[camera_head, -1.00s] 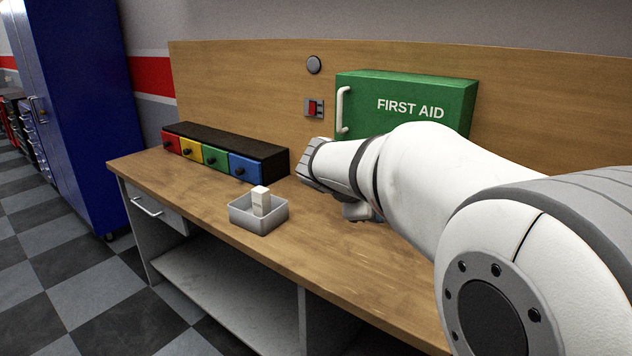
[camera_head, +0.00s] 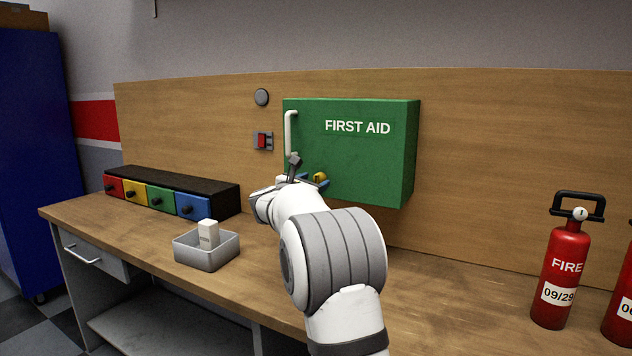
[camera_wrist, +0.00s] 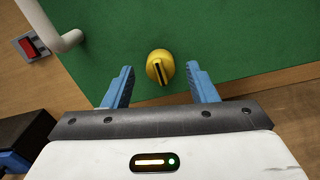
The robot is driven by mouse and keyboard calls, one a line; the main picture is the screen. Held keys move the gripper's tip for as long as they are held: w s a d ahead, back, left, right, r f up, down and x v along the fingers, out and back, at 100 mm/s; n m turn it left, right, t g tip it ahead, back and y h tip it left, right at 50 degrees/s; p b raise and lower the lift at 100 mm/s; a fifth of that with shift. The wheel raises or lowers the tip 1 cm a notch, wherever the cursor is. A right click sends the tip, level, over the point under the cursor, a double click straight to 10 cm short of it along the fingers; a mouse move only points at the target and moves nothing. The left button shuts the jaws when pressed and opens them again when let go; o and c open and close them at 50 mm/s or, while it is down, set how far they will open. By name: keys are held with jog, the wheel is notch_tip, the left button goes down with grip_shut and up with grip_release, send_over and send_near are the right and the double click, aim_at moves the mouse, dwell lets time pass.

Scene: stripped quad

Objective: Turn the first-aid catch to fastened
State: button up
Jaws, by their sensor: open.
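The green first-aid cabinet (camera_head: 365,160) is mounted on the wooden back panel, with a white handle (camera_head: 291,133) on its left side. Its catch is a yellow round knob (camera_wrist: 160,67) with a dark slot, low on the green door. The catch also shows small in the head view (camera_head: 320,178), partly behind my gripper. My gripper (camera_wrist: 162,84) has blue fingers, open, one on each side of the catch in the wrist view. The fingertips seem short of it or about level with it; I cannot tell the depth. Nothing is held.
A red switch (camera_head: 262,141) and a grey round disc (camera_head: 261,97) are left of the cabinet. Coloured drawers (camera_head: 160,198) and a metal tray (camera_head: 206,255) with a white box (camera_head: 208,234) stand on the bench. Fire extinguishers (camera_head: 562,270) stand at the right.

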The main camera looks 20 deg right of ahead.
jog(key=shift+w+d, duration=0.45)
jog(key=shift+d, duration=0.15)
jog(key=c, duration=1)
